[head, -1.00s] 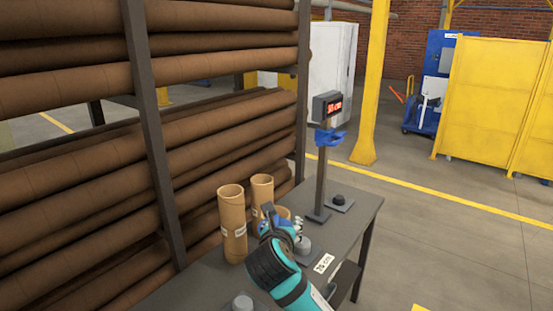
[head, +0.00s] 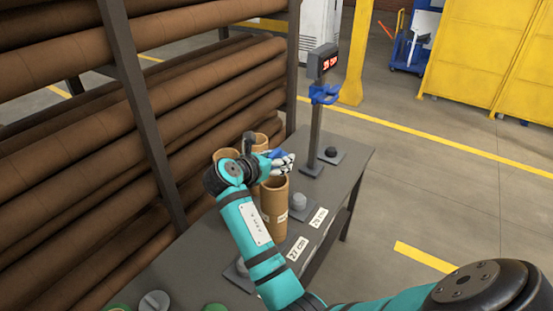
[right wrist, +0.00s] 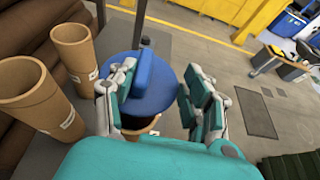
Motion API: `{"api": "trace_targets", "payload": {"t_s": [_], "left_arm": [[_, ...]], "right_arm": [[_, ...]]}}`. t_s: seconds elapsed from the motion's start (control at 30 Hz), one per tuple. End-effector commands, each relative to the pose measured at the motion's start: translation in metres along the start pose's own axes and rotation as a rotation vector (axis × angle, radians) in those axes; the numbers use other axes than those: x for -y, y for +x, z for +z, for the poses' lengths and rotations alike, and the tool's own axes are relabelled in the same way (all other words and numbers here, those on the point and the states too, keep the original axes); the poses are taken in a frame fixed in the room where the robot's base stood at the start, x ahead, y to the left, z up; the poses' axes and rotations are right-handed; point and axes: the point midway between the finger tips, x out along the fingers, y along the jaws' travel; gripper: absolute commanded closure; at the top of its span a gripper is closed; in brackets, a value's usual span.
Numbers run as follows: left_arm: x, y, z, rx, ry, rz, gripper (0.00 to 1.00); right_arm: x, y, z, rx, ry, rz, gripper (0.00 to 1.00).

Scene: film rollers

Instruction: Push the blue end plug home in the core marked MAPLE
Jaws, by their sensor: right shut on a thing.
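The blue end plug (right wrist: 150,85) is held between the fingers of my right gripper (right wrist: 150,95) in the right wrist view. Below it shows part of a brown core (right wrist: 150,127). In the head view, my right gripper (head: 280,160) is over the front core (head: 273,212), whose open top faces up. I cannot tell whether the plug touches this core. Two other open cores (right wrist: 76,50) (right wrist: 35,92) stand to the left; in the head view my arm partly hides them. The label lettering is too small to read, so I cannot tell which is MAPLE. My left gripper is out of view.
The cores stand on a narrow grey table (head: 335,170) beside a rack of long brown tubes (head: 80,195). A post with a red display (head: 323,62) and blue bracket (head: 323,94) stands behind. A grey knob (head: 298,201) and cm labels (head: 299,247) lie right of the front core.

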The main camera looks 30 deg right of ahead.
Motion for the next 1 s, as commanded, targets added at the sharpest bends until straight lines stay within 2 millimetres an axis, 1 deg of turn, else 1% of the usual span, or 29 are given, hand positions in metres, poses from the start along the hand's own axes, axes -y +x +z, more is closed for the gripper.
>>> {"api": "trace_targets", "payload": {"t_s": [0.03,0.37,0.5,0.57,0.8,1.0], "left_arm": [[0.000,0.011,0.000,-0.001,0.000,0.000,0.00],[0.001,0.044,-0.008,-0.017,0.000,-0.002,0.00],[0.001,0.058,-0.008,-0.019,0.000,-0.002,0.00],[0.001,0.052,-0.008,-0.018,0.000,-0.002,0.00],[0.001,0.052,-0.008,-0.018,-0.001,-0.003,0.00],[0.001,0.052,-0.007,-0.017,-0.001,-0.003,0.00]], "right_arm": [[0.000,0.003,-0.009,0.000,0.001,0.000,0.80],[0.000,0.013,-0.031,0.000,0.000,0.001,0.80],[0.000,0.017,-0.041,0.000,0.000,0.001,0.80],[0.000,0.017,-0.042,0.000,-0.003,0.000,0.80],[0.000,0.023,-0.056,0.000,-0.002,-0.001,0.80],[0.000,0.024,-0.058,0.001,-0.001,0.000,0.80]]}}
